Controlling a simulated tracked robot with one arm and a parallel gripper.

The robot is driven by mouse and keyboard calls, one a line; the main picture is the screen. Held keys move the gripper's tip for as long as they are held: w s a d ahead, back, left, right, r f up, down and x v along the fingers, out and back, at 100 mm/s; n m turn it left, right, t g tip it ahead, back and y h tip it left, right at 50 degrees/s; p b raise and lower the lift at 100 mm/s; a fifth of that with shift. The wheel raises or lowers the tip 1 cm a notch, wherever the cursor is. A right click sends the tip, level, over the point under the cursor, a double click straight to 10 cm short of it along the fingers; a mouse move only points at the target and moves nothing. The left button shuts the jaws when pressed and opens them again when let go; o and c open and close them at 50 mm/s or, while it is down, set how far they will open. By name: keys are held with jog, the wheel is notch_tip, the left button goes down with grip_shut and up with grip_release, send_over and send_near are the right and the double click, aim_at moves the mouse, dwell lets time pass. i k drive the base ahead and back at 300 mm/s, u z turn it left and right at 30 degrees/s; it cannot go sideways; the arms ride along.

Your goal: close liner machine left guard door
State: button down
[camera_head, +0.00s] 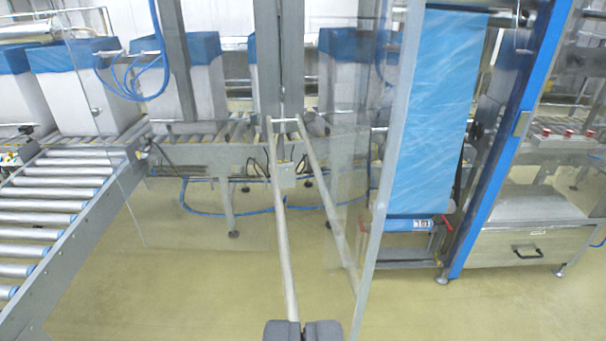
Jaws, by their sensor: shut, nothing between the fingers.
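The liner machine shows at the right, with a blue upright post (512,135) and a hanging blue liner sheet (440,110). A clear guard panel with a grey metal edge bar (388,180) stands nearly edge-on in front of it, and looks like the left guard door, swung open. Another clear pane (120,215) spreads to the left; I cannot tell whether it belongs to the same door. My gripper (303,331) is shut and empty at the bottom centre, left of the edge bar's lower end. A visible gap to the bar is small; contact cannot be made out.
A roller conveyor (50,205) runs along the left. White boxes with blue liners (80,85) stand on the conveyor line behind. Two pale slanting rods (281,215) cross the middle. A cabinet drawer (525,247) is at the right. The floor (200,300) is clear at lower left.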

aim_at(324, 266)
jog(key=z, duration=2.3)
jog(key=k, duration=1.1)
jog(key=u, duration=1.75)
jog(key=i, duration=0.55)
jog(key=u, duration=0.05)
